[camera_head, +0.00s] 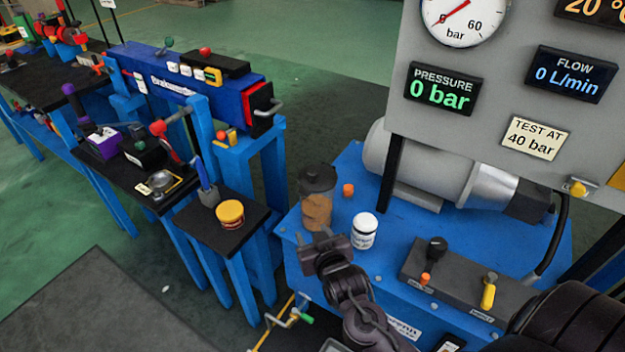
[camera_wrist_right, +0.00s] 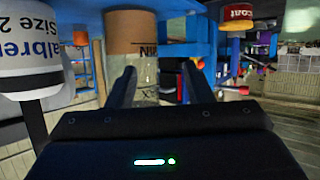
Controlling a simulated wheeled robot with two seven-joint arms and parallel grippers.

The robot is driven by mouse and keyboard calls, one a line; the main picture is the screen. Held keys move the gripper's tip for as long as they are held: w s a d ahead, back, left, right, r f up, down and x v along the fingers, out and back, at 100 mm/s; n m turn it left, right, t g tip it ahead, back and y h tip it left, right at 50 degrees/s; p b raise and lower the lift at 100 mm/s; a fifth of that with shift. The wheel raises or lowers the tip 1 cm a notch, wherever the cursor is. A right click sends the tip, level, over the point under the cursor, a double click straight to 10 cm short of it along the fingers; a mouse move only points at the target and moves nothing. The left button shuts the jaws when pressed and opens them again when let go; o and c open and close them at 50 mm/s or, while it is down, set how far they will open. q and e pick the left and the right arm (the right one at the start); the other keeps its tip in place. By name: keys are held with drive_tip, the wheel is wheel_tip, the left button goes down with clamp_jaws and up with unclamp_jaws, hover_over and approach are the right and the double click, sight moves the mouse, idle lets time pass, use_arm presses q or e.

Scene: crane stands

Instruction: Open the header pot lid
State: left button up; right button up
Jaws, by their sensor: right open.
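The header pot (camera_head: 317,209) is a clear jar with brown contents and a dark knobbed lid (camera_head: 318,178). It stands upright on the blue bench near its left corner, and the lid sits on it. My right gripper (camera_head: 325,245) is in front of the pot, lower than the lid in the head view. In the right wrist view, which looks upside down, the open fingers (camera_wrist_right: 162,80) point toward the pot's brown part (camera_wrist_right: 130,32) with nothing held between them. The lid cannot be made out there. My left gripper is not in view.
A white bottle (camera_head: 363,231) stands close to the right of the gripper and looms large in the wrist view (camera_wrist_right: 28,60). A pump motor (camera_head: 420,165) and gauge panel (camera_head: 500,120) stand behind. A yellow tin (camera_head: 230,214) is left.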

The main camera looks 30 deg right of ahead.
sight(314, 178)
drive_tip(key=d+r+t, duration=0.1)
drive_tip(key=r, duration=0.2)
drive_tip(key=w+d+r+m+t+h, duration=0.1)
drive_tip(key=r, duration=0.2)
drive_tip(key=w+r+t+h, duration=0.1)
drive_tip(key=r+t, duration=0.1)
drive_tip(key=r, duration=0.2)
drive_tip(key=shift+d+m+b, duration=0.3)
drive_tip(key=shift+d, duration=0.1)
drive_tip(key=x, duration=0.6)
drive_tip(key=shift+w, duration=0.15)
drive_tip(key=shift+w+d, duration=0.25)
drive_tip(key=shift+w, duration=0.3)
clamp_jaws()
